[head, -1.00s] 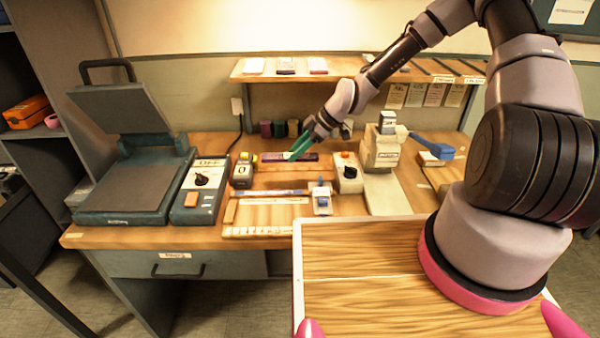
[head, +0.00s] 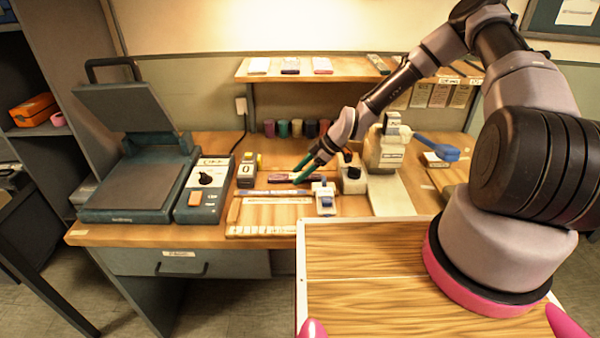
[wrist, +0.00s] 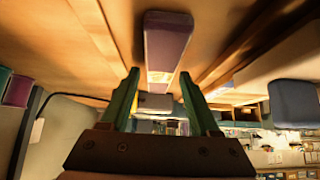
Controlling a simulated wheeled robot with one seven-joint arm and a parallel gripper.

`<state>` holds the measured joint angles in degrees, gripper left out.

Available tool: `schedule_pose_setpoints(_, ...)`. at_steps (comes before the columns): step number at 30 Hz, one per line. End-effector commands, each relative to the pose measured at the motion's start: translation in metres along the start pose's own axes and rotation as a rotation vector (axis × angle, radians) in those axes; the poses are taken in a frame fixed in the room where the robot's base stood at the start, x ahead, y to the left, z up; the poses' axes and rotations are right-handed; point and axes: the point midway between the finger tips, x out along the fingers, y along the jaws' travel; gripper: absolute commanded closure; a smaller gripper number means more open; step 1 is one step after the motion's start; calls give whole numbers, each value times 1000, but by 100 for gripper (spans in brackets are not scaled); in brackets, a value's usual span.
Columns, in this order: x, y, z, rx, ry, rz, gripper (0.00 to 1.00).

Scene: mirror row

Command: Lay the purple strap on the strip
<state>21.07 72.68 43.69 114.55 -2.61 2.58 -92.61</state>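The purple strap (head: 288,179) lies lengthwise across the bench, with a pale patch at one part. In the wrist view the strap (wrist: 166,42) runs down the middle, above wood in that upside-down picture. A narrow pale strip (head: 275,193) with blue on it runs just in front of the strap; I cannot tell whether they touch. My gripper (head: 297,178) comes in low from the right. In the wrist view the green fingers of my gripper (wrist: 160,76) are apart, one on each side of the strap, with gaps showing. The strap's underside is hidden.
A black counter box (head: 247,170) stands left of the strap, and a knobbed control box (head: 203,190) and a press (head: 135,180) farther left. A small block with a knob (head: 352,178) stands right.

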Motion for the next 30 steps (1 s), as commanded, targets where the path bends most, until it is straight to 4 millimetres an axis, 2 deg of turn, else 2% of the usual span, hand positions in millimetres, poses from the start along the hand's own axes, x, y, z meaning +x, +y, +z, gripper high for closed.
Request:
schedule_pose_setpoints(11,-3,0,-2,0,0,1,26)
schedule_pose_setpoints(24,-67,1,-1,0,1,2,26)
schedule_pose_setpoints(30,-77,0,-1,0,0,1,26)
